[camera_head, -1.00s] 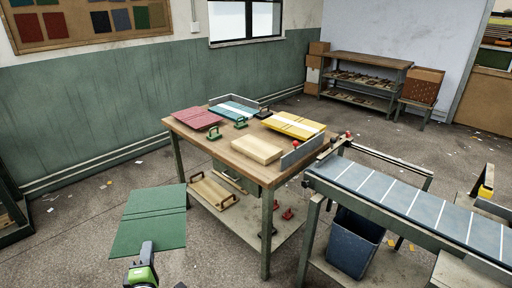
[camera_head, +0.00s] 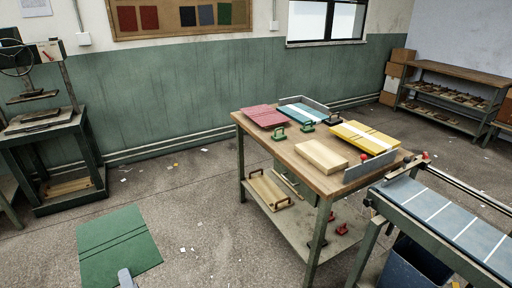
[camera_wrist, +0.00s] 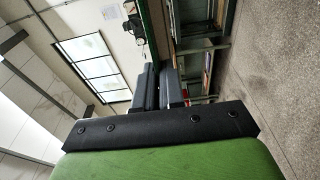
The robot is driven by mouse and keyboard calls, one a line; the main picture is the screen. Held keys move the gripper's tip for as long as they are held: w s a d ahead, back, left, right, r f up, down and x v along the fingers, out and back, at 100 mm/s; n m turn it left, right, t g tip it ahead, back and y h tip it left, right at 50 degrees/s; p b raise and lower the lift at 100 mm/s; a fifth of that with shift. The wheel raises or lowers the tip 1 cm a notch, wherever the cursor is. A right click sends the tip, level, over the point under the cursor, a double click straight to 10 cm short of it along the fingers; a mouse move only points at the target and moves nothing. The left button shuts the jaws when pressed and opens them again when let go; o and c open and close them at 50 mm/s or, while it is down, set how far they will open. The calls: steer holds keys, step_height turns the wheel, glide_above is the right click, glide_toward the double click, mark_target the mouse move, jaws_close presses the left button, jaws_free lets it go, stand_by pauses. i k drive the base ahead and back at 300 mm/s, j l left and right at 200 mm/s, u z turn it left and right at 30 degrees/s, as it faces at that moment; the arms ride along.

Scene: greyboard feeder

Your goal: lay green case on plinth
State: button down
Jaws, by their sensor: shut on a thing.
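The green case (camera_head: 119,246) is a flat, open board with fold lines across it, at the lower left of the head view. My gripper (camera_head: 126,277) is shut on its near edge and holds it out over the floor. In the wrist view my gripper's dark fingers (camera_wrist: 160,88) are close together, with a thin green strip of the case (camera_wrist: 156,25) beyond them. The plinth appears to be the pale wooden block (camera_head: 322,158) on the workbench, right of the case and apart from it. Its top is bare.
The workbench (camera_head: 290,150) also bears a red case (camera_head: 265,116), a blue-and-white case (camera_head: 304,113), a yellow case (camera_head: 364,142) and green-handled tools (camera_head: 279,133). A conveyor (camera_head: 440,212) stands at right, a press (camera_head: 45,120) at left. Floor is open between press and bench.

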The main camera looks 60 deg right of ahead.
mark_target(321, 153)
steer(key=l+u, duration=0.2)
steer(key=l, duration=0.2)
steer(key=k+l+u, duration=0.1)
steer(key=l+u, duration=0.15)
steer(key=k+l+u, duration=0.2)
steer(key=l, duration=0.3)
steer(key=l+u, duration=0.25)
steer(key=k+l+u, duration=0.2)
steer(key=l, duration=0.25)
steer(key=i, duration=0.05)
